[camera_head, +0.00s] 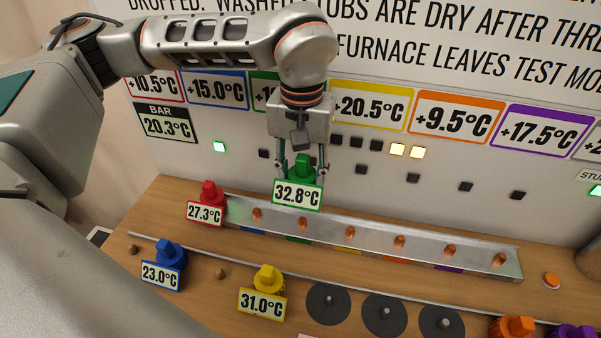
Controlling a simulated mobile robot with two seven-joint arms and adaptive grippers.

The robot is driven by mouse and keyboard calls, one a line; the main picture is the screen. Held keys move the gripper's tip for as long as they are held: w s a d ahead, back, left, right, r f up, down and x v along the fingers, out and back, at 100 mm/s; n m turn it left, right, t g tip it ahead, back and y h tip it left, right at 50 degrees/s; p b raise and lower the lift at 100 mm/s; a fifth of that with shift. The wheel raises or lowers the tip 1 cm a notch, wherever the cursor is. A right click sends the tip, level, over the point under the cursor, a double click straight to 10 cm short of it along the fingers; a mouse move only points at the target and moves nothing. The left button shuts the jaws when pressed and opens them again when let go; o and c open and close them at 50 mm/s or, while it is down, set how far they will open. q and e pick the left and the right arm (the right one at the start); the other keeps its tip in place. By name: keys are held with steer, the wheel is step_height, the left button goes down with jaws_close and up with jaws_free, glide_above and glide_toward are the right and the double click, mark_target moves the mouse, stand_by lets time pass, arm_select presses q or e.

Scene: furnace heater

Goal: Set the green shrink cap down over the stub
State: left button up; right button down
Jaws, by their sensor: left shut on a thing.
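My left gripper (303,170) comes down from above and is shut on the green shrink cap (303,168). The cap carries a green-framed tag reading 32.8°C. It appears held upright above the metal bar (425,256), apart from it. Several copper stubs stand along the bar. The copper stub (303,222) above the green strip shows just below the tag, bare. The cap's underside is hidden by the tag. My right gripper is not in view.
A red cap (209,193) is at the bar's left end. A blue cap (167,252) and a yellow cap (267,277) stand in front. Orange (514,327) and purple (573,331) caps are at lower right. Dark discs (385,315) lie in front. The panel (430,190) rises behind.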

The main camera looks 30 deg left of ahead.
mark_target(302, 221)
arm_select(q)
steer(key=shift+d, duration=0.1)
step_height(302, 221, down, 11)
steer(key=b, duration=0.5)
steer(key=shift+b, duration=0.35)
steer(key=shift+f, duration=0.4)
steer(key=shift+f, duration=0.35)
steer(key=o, duration=1.2)
